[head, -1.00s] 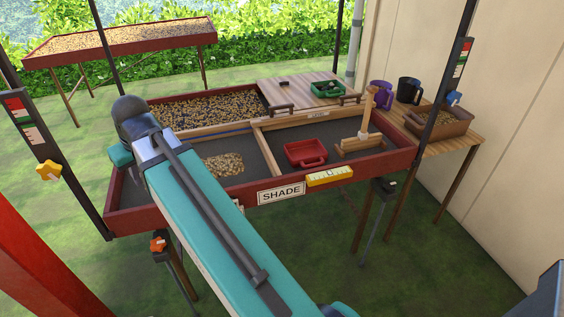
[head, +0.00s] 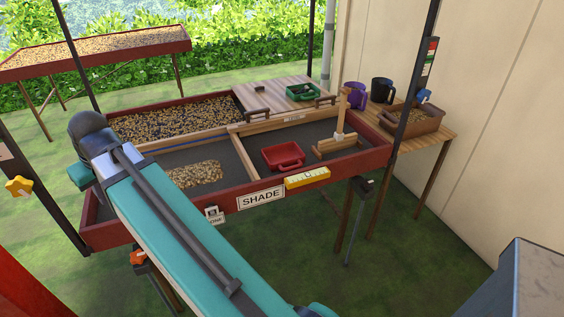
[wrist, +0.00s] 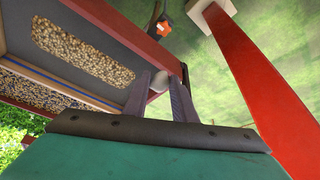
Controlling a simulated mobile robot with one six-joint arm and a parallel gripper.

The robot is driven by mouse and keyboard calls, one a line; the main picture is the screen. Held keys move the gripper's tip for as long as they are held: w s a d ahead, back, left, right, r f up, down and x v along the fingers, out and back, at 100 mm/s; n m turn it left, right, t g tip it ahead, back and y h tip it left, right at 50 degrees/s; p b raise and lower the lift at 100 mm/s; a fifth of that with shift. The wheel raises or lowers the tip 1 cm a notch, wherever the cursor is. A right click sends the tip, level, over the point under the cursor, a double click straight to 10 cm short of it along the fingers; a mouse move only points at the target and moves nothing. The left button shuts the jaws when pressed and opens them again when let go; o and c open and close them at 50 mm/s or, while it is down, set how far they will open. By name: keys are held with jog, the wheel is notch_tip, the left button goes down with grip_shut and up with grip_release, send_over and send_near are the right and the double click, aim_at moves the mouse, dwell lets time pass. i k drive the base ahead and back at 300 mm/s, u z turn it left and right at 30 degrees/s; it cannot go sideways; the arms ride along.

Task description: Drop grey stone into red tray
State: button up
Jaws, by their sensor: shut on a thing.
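The red tray (head: 283,156) lies on the dark bed of the right front section of the drying table, left of a wooden rake-like tool. My gripper (wrist: 160,80) shows in the wrist view, shut on the pale grey stone (wrist: 157,84) between its two dark fingers. The stone is partly hidden by the fingers. In the wrist view the gripper is near the table's dark red edge, with the bean patch to its left. The red tray is not in the wrist view. My gripper and the stone are hidden in the head view.
The wooden tool (head: 338,140) stands right of the tray. A green tray (head: 303,92) with dark things sits on the slatted top behind. A yellow block (head: 307,178) and SHADE sign (head: 261,198) are on the front edge. Dark posts (head: 413,85) rise at the table's corners.

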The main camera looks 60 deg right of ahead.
aim_at(285, 159)
jog(key=z, duration=0.3)
jog(key=i, duration=1)
jog(key=u, duration=0.3)
